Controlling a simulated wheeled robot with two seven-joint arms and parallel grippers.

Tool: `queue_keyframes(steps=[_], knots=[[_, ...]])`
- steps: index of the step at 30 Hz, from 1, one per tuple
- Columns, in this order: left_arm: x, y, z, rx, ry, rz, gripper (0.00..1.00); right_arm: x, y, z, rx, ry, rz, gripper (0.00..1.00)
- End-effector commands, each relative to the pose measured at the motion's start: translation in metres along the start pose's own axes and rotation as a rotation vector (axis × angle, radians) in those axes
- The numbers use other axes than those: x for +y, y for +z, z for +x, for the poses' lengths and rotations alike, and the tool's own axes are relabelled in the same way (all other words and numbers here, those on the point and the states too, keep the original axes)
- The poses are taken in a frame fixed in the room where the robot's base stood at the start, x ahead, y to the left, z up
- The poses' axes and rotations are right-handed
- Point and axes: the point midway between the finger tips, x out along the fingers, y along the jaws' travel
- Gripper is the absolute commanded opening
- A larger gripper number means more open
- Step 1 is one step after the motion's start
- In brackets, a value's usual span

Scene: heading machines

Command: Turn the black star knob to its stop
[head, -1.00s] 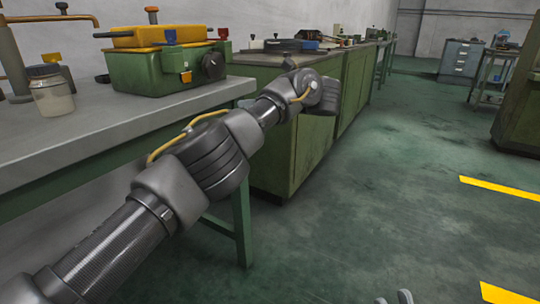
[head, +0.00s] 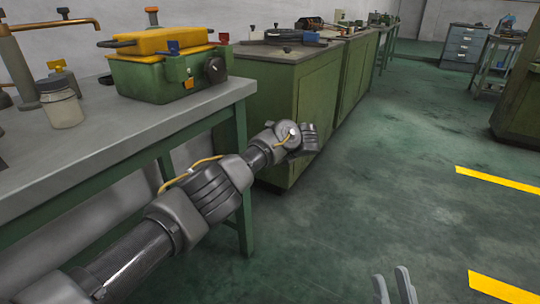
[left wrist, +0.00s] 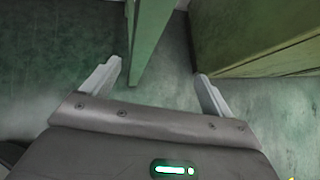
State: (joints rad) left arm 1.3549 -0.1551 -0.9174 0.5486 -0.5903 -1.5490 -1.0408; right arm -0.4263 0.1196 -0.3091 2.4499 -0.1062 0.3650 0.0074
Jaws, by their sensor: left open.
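A black knob (head: 215,70) sits on the right end of the green box (head: 150,82) on the grey workbench. Its lobes are too small to make out clearly. My left arm reaches in from the left, and its wrist end is below and to the right of the knob, beyond the bench edge. The left gripper's fingers are hidden in the head view. In the left wrist view the left gripper (left wrist: 158,82) is open and empty, with a green post and floor beyond. My right gripper (head: 391,272) shows at the bottom of the head view, fingers apart and empty, far from the knob.
The grey workbench (head: 95,148) also holds a lidded jar (head: 61,103) and a brown pipe stand (head: 20,62). The box has a yellow top (head: 155,41) with blue and red knobs beside it. A green cabinet (head: 275,112) stands behind. Open floor lies right.

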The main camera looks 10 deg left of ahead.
Motion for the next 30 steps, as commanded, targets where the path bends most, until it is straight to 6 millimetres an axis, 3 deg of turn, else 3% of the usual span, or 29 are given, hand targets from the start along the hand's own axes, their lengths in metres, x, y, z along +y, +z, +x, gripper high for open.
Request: queue_keyframes(steps=[14, 17, 20, 23, 26, 28, 30], knots=[[0.0, -0.007, 0.004, 0.02, -0.006, -0.014, 0.86, 0.0, -0.002, 0.002, 0.001, 0.0, 0.0, 0.27], [-0.009, -0.01, 0.0, 0.044, -0.053, -0.053, 0.86, 0.0, -0.004, 0.002, 0.01, 0.001, -0.001, 0.27], [-0.041, -0.021, -0.016, 0.126, -0.203, -0.156, 0.86, 0.001, -0.009, 0.002, 0.037, 0.004, -0.003, 0.27], [-0.093, -0.041, -0.061, 0.305, -0.472, -0.313, 0.86, 0.003, -0.017, 0.001, 0.086, 0.011, -0.008, 0.27], [-0.139, -0.064, -0.141, 0.597, -0.804, -0.491, 0.86, 0.006, -0.028, 0.0, 0.15, 0.021, -0.016, 0.27], [-0.151, -0.071, -0.207, 0.847, -1.034, -0.611, 0.86, 0.009, -0.036, 0.0, 0.199, 0.029, -0.023, 0.27], [-0.14, -0.068, -0.273, 1.115, -1.251, -0.72, 0.86, 0.011, -0.043, -0.001, 0.249, 0.036, -0.03, 0.27]])
